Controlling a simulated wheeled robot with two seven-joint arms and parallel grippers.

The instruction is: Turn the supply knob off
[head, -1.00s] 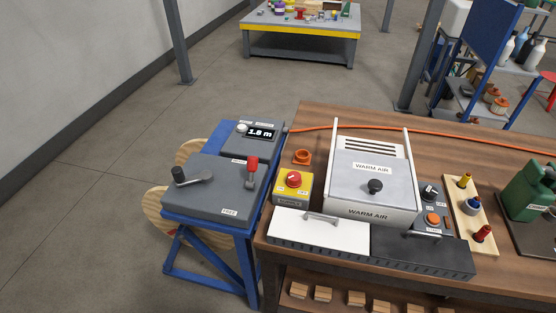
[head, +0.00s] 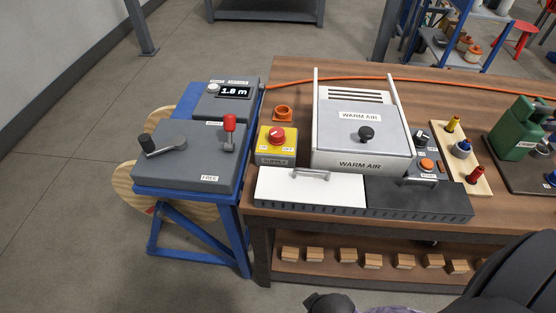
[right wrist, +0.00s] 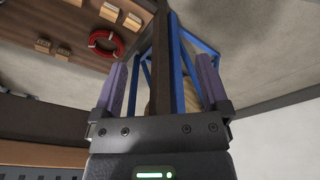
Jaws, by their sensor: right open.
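The supply knob (head: 277,136) is a red knob on a yellow box (head: 264,144) labelled SUPPLY, near the left end of the wooden bench in the head view. Small labels sit on either side of it; the right one seems to read OFF, but the text is tiny. My right arm shows dark at the lower right of the head view, low in front of the bench and well apart from the knob. In the right wrist view my right gripper (right wrist: 163,85) is open, its two purple fingers wide apart with nothing gripped. My left gripper is not in view.
A grey crank unit (head: 190,160) on a blue stand is left of the bench. A warm air box (head: 360,140) stands right of the knob, with white and black handled panels (head: 310,190) in front. An orange ring (head: 283,113) lies behind it. Wooden blocks (head: 373,261) sit on the lower shelf.

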